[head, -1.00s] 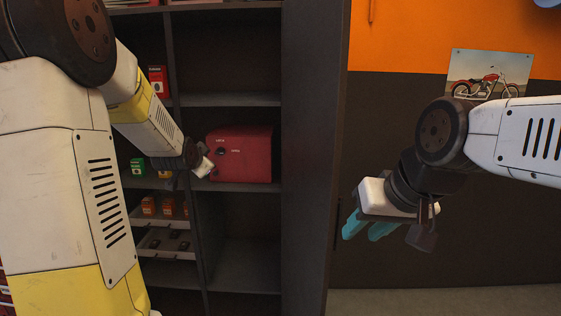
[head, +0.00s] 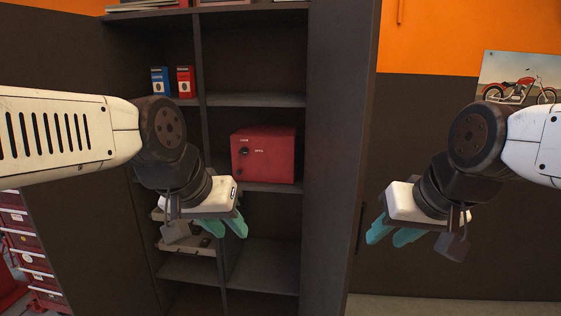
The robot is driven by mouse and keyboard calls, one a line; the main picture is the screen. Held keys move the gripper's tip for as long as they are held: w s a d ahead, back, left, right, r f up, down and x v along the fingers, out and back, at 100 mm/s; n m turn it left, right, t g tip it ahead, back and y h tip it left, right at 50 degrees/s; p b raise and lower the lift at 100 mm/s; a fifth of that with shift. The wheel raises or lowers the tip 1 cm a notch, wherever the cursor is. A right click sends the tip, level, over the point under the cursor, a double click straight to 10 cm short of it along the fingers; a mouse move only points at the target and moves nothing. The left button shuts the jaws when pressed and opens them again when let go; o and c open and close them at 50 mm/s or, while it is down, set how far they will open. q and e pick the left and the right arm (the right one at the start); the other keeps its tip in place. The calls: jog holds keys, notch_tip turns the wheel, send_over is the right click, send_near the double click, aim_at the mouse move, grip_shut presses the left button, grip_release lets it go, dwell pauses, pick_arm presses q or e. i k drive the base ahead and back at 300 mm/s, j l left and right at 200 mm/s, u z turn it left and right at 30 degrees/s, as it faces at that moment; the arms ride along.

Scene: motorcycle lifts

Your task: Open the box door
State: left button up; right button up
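The red box (head: 265,158) sits on a middle shelf of the dark cabinet. My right gripper (head: 392,237) hangs to the right of the cabinet, well away from the box. Its teal fingers are also apart and empty.
The shelf divider and the cabinet's right side panel (head: 338,150) flank the box's compartment. Blue (head: 160,81) and red (head: 186,81) packages stand at upper left. A small tray (head: 187,248) is partly behind my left gripper. A red drawer unit (head: 27,245) stands at far left.

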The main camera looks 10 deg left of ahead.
aim_at(269, 159)
jog(key=i+j, duration=0.1)
jog(key=j, duration=0.9)
jog(key=i+j, duration=0.15)
jog(key=j, duration=0.35)
jog(key=z, duration=0.05)
